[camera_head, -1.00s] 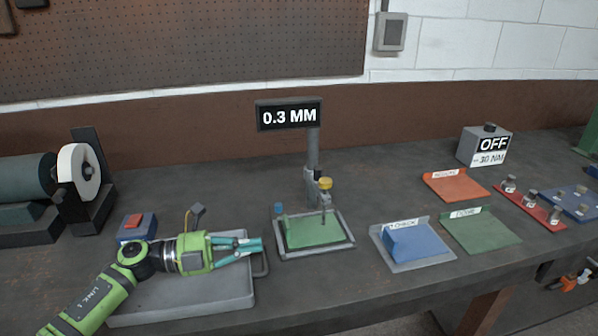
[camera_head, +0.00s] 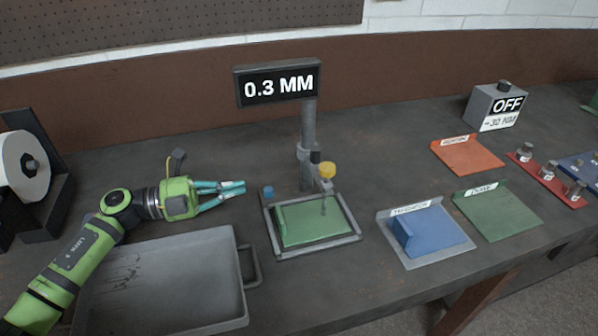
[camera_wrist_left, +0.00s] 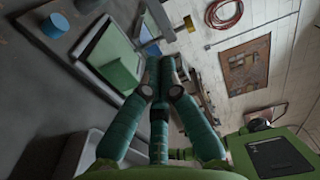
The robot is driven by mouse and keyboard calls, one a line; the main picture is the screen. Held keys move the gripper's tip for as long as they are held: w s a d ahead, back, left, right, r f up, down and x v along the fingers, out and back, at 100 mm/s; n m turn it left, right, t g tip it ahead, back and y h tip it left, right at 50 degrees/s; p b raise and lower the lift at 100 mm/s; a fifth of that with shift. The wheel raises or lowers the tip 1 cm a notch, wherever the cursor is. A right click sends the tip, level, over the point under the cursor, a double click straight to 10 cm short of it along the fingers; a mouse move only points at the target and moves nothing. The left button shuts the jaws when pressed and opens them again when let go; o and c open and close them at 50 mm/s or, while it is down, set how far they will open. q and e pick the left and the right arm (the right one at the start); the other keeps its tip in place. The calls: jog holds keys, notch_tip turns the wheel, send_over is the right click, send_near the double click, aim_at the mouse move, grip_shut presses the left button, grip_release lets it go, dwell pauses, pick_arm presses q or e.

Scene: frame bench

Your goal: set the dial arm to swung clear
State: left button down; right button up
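The dial stand has a grey post (camera_head: 308,135) with a short dial arm carrying a yellow knob (camera_head: 327,170). The arm's thin probe hangs over a green plate (camera_head: 300,222) lying in a grey-framed base (camera_head: 348,236). A small blue knob (camera_head: 268,192) stands at the base's back left corner. My left gripper (camera_head: 244,186) is left of the blue knob and apart from it, its teal fingers pointing right. In the left wrist view its fingertips (camera_wrist_left: 160,62) meet with nothing visible between them. My right gripper is out of view.
A display (camera_head: 278,84) reading 0.3 MM tops the post. A grey tray (camera_head: 240,300) lies below my left arm. A blue fixture (camera_head: 430,232), green tray (camera_head: 500,215) and orange tray (camera_head: 468,156) stand to the right. A grey OFF box (camera_head: 490,106) is farther back.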

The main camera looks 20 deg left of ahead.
aim_at(314, 173)
pick_arm(q)
jog(key=p+x, duration=0.5)
jog(key=x, duration=0.7)
jog(key=shift+w+d+r, duration=0.15)
jog(key=shift+w+d, duration=0.1)
jog(key=shift+w, duration=0.1)
jog(key=shift+w+d+f+p, duration=0.2)
jog(key=shift+w+d+p, duration=0.1)
jog(key=shift+d+p, duration=0.15)
jog(key=shift+d, duration=0.1)
